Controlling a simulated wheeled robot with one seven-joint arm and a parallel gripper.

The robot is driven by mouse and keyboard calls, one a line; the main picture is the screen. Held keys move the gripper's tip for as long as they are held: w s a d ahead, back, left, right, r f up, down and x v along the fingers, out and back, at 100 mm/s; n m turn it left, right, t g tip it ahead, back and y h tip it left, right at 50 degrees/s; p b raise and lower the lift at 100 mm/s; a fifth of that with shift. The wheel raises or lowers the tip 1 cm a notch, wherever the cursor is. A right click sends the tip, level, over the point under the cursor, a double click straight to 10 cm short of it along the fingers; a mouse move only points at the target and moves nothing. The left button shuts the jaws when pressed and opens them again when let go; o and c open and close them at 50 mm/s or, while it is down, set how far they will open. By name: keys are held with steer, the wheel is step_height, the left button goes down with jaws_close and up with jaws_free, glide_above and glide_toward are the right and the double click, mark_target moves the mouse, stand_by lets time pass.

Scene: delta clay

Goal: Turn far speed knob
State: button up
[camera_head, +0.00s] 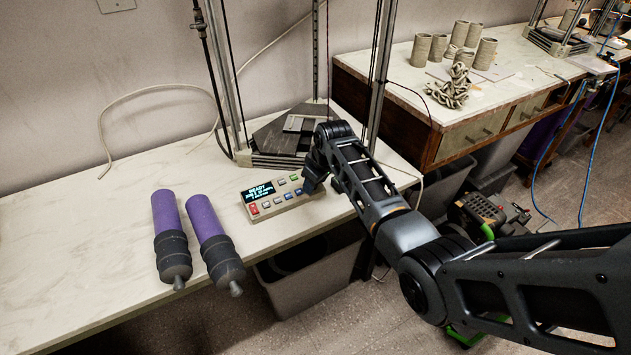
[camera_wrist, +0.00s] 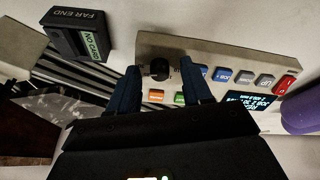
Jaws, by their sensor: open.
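The control panel (camera_head: 279,209) is a beige box with a lit display and coloured buttons on the white table. In the wrist view, the panel (camera_wrist: 215,52) appears upside down, with a dark round knob (camera_wrist: 159,68) at its left end. My gripper (camera_head: 313,184) is open over the right end of the panel. In the wrist view its fingers (camera_wrist: 161,78) stand on either side of the knob, with a visible gap. I cannot tell whether either finger touches it. My gripper hides the knob in the head view.
Two purple-and-black cylinders (camera_head: 173,222) lie left of the panel. A metal-framed machine with a dark plate (camera_head: 270,137) stands behind it. The table's left part is clear.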

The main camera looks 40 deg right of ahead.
steer(key=v, duration=0.7)
steer(key=shift+s+r, duration=0.15)
steer(key=shift+r, duration=0.1)
stand_by(0.3)
steer(key=shift+t, duration=0.6)
steer(key=s+a+f, duration=0.1)
steer(key=a+f, duration=0.1)
steer(key=s+a+f, duration=0.1)
steer(key=a, duration=0.1)
steer(key=s+a+f, duration=0.1)
steer(key=s+f, duration=0.1)
steer(key=shift+a+f, duration=0.3)
steer(key=shift+a, duration=0.1)
steer(key=s+a+f+t, duration=0.2)
steer(key=s+a, duration=0.4)
steer(key=s, duration=0.3)
steer(key=s+a+f+t, duration=0.1)
steer(key=s+a+t, duration=0.1)
steer(key=s+a, duration=0.55)
steer(key=s+a+r+t, duration=0.2)
steer(key=s+r, duration=0.9)
steer(key=s+a+r+t+y, duration=0.1)
steer(key=s+a+r+t, duration=0.2)
steer(key=s+r, duration=0.8)
steer(key=shift+s+a+r+m+t, duration=0.2)
steer(key=shift+s+m+t, duration=0.1)
steer(key=shift+s, duration=0.25)
